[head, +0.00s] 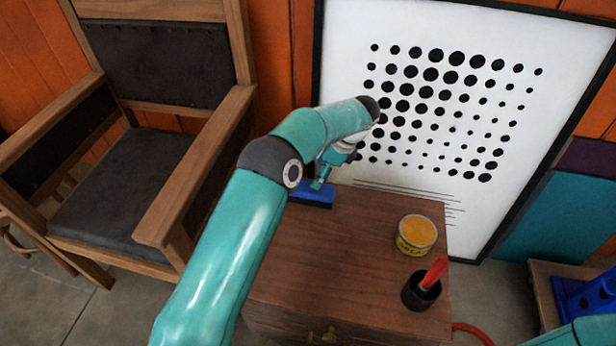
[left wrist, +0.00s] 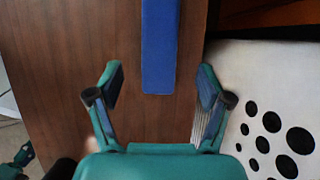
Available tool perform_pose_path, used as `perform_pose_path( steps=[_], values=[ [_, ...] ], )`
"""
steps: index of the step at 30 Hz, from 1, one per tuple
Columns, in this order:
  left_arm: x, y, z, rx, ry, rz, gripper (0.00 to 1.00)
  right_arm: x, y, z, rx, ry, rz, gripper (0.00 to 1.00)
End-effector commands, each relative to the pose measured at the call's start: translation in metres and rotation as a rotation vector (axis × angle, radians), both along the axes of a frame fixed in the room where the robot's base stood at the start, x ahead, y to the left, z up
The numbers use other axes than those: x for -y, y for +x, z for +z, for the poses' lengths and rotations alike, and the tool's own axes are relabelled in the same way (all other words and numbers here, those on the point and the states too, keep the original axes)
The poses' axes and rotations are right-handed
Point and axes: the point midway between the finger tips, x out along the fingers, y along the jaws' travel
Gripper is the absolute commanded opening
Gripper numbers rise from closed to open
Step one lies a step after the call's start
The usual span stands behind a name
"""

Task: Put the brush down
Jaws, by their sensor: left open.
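A long blue bar (head: 313,197) lies on the wooden cabinet top near its back left edge, under my left gripper. It also shows in the left wrist view (left wrist: 160,45). I cannot tell whether it is the brush or a rest for one. A red handle (head: 434,272) stands tilted in a black cup (head: 421,293) at the cabinet's front right; what is inside the cup is hidden. My left gripper (head: 319,182) is open and empty. In the left wrist view its fingers (left wrist: 160,80) are spread either side of the bar's near end, apart from it. My right gripper is out of view.
A yellow tin (head: 416,234) stands on the wooden cabinet (head: 345,265). A white dotted board (head: 400,25) leans behind it. A wooden armchair (head: 165,225) is at left. A blue object (head: 580,300) sits on a stand at lower right. The cabinet's middle is clear.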

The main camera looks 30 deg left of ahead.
Motion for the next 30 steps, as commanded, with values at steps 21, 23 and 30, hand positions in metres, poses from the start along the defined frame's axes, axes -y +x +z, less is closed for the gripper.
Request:
perform_pose_path(
  steps=[21, 23, 30],
  values=[
    [0.013, 0.003, 0.032, -0.001, 0.0, 0.001, 0.79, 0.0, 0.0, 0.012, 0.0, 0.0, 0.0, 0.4],
    [0.013, 0.003, 0.032, -0.001, 0.0, 0.001, 0.79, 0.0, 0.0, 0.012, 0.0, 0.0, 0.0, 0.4],
    [0.013, 0.003, 0.047, -0.001, 0.0, 0.001, 0.79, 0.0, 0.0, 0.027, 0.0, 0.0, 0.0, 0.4]
  ],
)
